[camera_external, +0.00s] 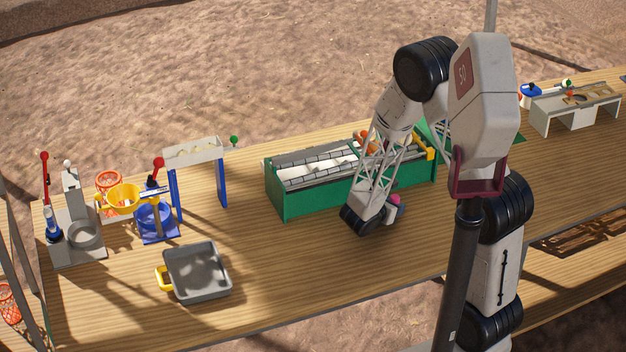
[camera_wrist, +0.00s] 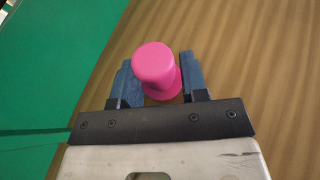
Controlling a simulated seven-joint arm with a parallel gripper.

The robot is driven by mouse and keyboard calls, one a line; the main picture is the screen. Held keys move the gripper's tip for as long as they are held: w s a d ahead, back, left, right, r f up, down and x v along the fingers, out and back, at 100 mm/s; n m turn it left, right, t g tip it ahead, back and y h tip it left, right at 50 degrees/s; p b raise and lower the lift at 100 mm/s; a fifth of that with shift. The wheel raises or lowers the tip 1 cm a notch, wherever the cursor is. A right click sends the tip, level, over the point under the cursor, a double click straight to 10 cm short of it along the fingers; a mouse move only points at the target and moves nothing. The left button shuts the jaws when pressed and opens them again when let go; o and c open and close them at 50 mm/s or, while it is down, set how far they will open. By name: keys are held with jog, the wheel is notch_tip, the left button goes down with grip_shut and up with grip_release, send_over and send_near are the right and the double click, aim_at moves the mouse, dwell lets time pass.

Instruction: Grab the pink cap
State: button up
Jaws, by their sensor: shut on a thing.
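The pink cap (camera_wrist: 154,64) sits between the two blue fingers of my gripper (camera_wrist: 160,82) in the wrist view. It has a round top and a wider rim at its base. My gripper is shut on it, with a finger on each side. In the external view a small part of the pink cap (camera_external: 396,199) shows beside my gripper (camera_external: 388,212), in front of the green box. My wrist hides most of the cap there, and I cannot tell whether it touches the table.
The green box (camera_external: 300,205) with a grey track on top stands right behind my gripper. A grey tray (camera_external: 197,272) lies at the front left. Red, yellow and blue devices (camera_external: 155,220) stand at the far left. The wooden table (camera_external: 300,265) is clear in front of the box.

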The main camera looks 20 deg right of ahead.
aim_at(395, 197)
jog(key=shift+r, duration=0.1)
jog(key=shift+r, duration=1.7)
jog(key=s, duration=0.5)
jog(key=s+r, duration=0.1)
jog(key=s, duration=1)
jog(key=shift+a+r, duration=0.15)
jog(key=shift+a, duration=0.25)
